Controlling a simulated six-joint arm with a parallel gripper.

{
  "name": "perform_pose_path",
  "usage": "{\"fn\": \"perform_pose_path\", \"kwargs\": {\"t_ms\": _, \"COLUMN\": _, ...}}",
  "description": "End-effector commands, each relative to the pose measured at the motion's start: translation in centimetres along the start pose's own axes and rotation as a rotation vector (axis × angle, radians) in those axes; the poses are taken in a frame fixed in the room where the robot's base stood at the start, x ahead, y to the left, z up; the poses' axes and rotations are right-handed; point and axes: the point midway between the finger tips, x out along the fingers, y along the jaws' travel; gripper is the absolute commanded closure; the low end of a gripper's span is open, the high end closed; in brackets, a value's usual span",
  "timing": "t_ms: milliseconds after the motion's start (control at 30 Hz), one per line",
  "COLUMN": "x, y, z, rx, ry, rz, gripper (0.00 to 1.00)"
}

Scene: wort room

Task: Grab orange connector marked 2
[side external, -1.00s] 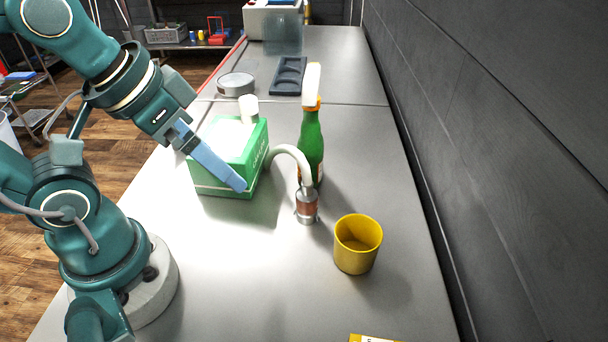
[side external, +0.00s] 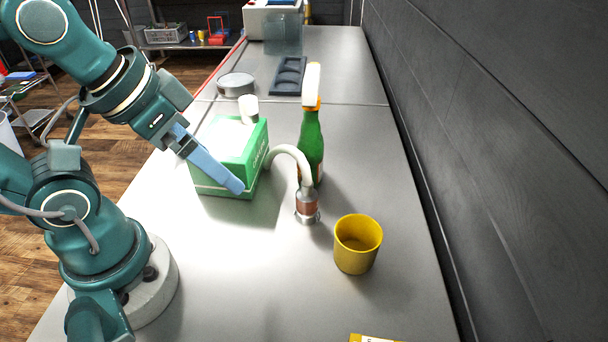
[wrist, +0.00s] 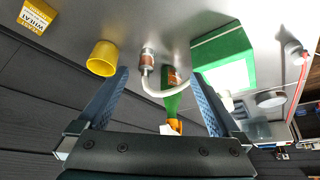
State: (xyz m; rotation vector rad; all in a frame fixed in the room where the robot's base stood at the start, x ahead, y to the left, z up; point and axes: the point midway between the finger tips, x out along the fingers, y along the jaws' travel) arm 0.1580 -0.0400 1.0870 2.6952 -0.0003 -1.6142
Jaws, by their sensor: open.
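An orange-brown connector (side external: 307,204) with metal ends stands on the grey bench, at the end of a pale curved hose (side external: 290,151). It also shows in the wrist view (wrist: 148,58), upper middle. I cannot read a number on it. My gripper (side external: 241,190) is to the left of the connector, apart from it, in front of the green box. In the wrist view my two blue fingers (wrist: 160,73) are spread wide with nothing gripped, and the connector appears between and beyond their tips. One finger hides the other in the side view.
A green spray bottle (side external: 311,145) stands just behind the connector. A green box (side external: 225,170) is close behind my fingers. A yellow cup (side external: 357,245) stands front right of the connector. A dark wall (side external: 500,150) runs along the right. The front bench is mostly clear.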

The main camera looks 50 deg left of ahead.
Motion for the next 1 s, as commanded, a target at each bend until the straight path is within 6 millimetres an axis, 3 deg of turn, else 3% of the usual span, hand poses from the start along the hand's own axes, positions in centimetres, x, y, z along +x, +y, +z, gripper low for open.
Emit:
{"fn": "perform_pose_path", "kwargs": {"t_ms": 467, "x": 0.0, "y": 0.0, "z": 0.0, "rx": 0.0, "ry": 0.0, "rz": 0.0, "gripper": 0.0}}
{"fn": "perform_pose_path", "kwargs": {"t_ms": 533, "x": 0.0, "y": 0.0, "z": 0.0, "rx": 0.0, "ry": 0.0, "rz": 0.0, "gripper": 0.19}}
{"fn": "perform_pose_path", "kwargs": {"t_ms": 867, "x": 0.0, "y": 0.0, "z": 0.1, "rx": 0.011, "ry": -0.003, "rz": 0.0, "gripper": 0.19}}
{"fn": "perform_pose_path", "kwargs": {"t_ms": 1000, "x": -0.2, "y": -1.4, "z": 0.2, "rx": 0.114, "ry": -0.02, "rz": -0.064, "gripper": 0.19}}
